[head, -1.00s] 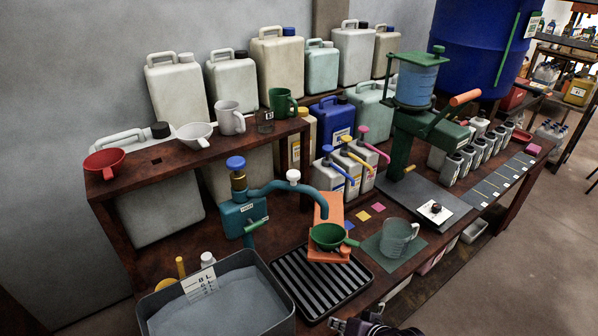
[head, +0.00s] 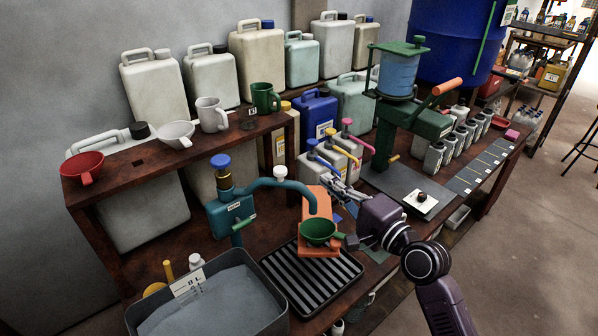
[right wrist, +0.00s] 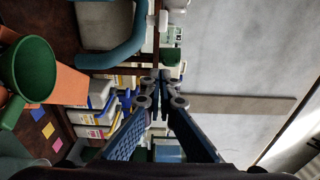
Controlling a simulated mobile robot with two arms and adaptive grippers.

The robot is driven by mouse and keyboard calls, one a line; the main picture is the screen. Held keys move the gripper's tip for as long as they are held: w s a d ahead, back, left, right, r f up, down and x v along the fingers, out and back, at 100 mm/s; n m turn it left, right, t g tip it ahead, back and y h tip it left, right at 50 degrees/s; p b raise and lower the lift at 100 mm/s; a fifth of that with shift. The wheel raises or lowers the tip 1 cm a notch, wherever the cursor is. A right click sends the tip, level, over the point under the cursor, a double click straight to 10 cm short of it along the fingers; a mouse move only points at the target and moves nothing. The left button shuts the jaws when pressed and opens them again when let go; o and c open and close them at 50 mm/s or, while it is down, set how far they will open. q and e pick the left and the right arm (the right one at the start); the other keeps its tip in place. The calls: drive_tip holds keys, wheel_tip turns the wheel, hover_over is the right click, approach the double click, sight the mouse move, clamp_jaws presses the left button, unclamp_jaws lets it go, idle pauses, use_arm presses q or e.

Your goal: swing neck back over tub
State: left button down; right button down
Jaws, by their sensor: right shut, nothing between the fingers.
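The teal neck (head: 262,184) curves right from the teal pump body (head: 228,212) with its blue cap. Its down-turned end is above the green funnel (head: 318,231), which sits on an orange stand (head: 312,202). The neck also shows in the right wrist view (right wrist: 122,48). The grey tub (head: 268,270) holds greyish liquid at the lower left, and the neck's end is not over it. My right gripper (head: 326,180) is shut and empty, just right of the neck's bend, apparently apart from it. My left gripper is not in view.
A black ribbed drip tray (head: 333,283) lies beside the tub under the orange stand. Jugs with blue, yellow and pink pumps (head: 344,150) stand behind my right gripper. A shelf with a red funnel (head: 84,167), white funnel (head: 177,134) and mugs is at the left.

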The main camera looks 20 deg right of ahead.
drive_tip(key=w+a+p, duration=0.2)
drive_tip(key=w+a, duration=0.1)
drive_tip(key=w+a+p, duration=0.2)
drive_tip(key=w+a, duration=0.1)
drive_tip(key=w, duration=0.1)
drive_tip(key=shift+r+p, duration=0.1)
drive_tip(key=shift+p, duration=0.25)
drive_tip(key=shift+w, duration=0.1)
drive_tip(key=shift+w, duration=0.1)
drive_tip(key=shift+a, duration=0.1)
